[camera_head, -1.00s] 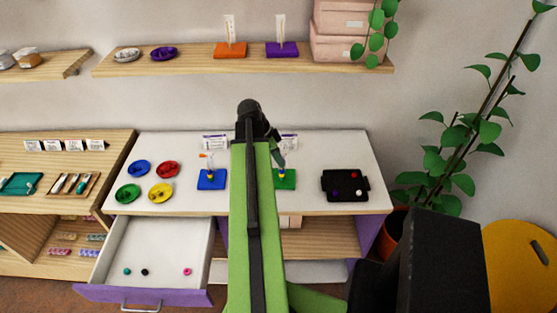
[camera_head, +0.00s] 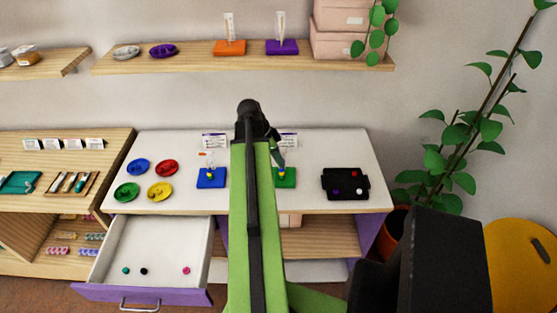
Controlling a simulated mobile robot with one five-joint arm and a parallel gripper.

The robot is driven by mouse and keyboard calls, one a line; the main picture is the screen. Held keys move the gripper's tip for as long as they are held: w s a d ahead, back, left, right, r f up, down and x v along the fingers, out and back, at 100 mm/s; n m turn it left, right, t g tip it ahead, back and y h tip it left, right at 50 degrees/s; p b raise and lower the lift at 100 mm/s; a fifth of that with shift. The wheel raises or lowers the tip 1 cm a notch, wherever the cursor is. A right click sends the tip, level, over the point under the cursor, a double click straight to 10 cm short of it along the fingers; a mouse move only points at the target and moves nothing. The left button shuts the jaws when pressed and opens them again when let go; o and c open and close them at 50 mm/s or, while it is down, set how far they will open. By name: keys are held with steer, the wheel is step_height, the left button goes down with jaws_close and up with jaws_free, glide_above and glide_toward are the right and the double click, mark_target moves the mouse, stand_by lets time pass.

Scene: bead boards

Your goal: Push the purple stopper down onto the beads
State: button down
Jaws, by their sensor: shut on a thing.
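My gripper (camera_head: 280,160) is at the green board (camera_head: 289,180) on the white table, above a small yellow bead (camera_head: 278,171) there. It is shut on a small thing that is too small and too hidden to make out. My green arm covers the left part of this board. I cannot pick out the purple stopper for certain. A blue board (camera_head: 211,180) with a yellow bead and an upright peg stands left of my arm.
Blue, red, green and yellow dishes (camera_head: 160,192) stand at the left of the table. A black tray (camera_head: 345,184) with small beads is at the right. An open drawer (camera_head: 140,293) juts out at the front left. A shelf (camera_head: 190,66) runs above.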

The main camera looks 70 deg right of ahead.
steer(key=shift+f, duration=0.2)
steer(key=shift+f+b, duration=1)
steer(key=shift+b, duration=0.2)
steer(key=shift+r, duration=0.1)
steer(key=c, duration=1.1)
jaws_free()
steer(key=shift+c, duration=0.2)
steer(key=p+v, duration=1.6)
steer(key=v, duration=0.1)
steer(key=shift+r, duration=0.25)
